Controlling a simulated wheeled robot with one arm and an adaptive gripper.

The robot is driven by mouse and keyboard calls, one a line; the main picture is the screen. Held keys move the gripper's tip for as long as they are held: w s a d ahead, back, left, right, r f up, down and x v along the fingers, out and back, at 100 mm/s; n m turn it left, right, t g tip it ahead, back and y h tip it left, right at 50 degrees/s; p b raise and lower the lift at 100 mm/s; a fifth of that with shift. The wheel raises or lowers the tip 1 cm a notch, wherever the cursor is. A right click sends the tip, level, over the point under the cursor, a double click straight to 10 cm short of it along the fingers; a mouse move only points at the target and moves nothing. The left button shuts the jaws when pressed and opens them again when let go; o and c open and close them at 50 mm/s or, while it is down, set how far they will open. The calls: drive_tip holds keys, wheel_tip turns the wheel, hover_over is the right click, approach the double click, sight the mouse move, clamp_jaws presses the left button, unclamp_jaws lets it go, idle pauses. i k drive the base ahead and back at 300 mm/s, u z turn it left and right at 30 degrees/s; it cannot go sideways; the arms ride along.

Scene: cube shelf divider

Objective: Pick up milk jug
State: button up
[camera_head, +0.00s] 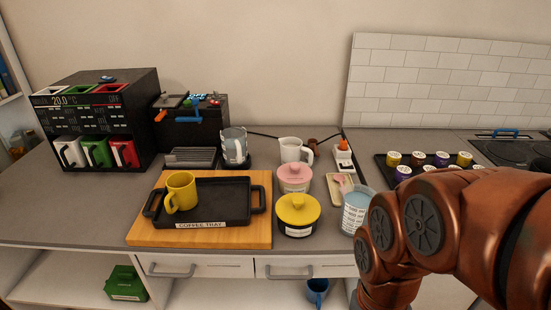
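A small white jug (293,150) with a handle on its right stands upright on the counter, behind the pink-lidded pot; it looks like the milk jug. White, green and red handled containers (96,152) sit in the lower bays of a black dispenser (110,95) at the left. I cannot tell whether any of these is for milk. My copper-coloured arm fills the right foreground. My gripper is out of view, so its distance from the jug and whether it holds anything do not show.
A pink-lidded pot (294,179), a yellow-lidded pot (297,216) and a clear measuring cup (355,212) stand in front of the jug. A glass pitcher (234,146) is to its left. A wooden board (262,185) bears a black tray and yellow mug. Several small jars (441,159) stand right.

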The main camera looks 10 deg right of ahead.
sight(295, 155)
drive_tip(key=u, duration=0.45)
drive_tip(key=k, duration=0.55)
drive_tip(key=u, duration=1.3)
drive_tip(key=i, duration=0.95)
drive_tip(key=z, duration=0.75)
drive_tip(key=i, duration=0.55)
drive_tip(key=z, duration=0.6)
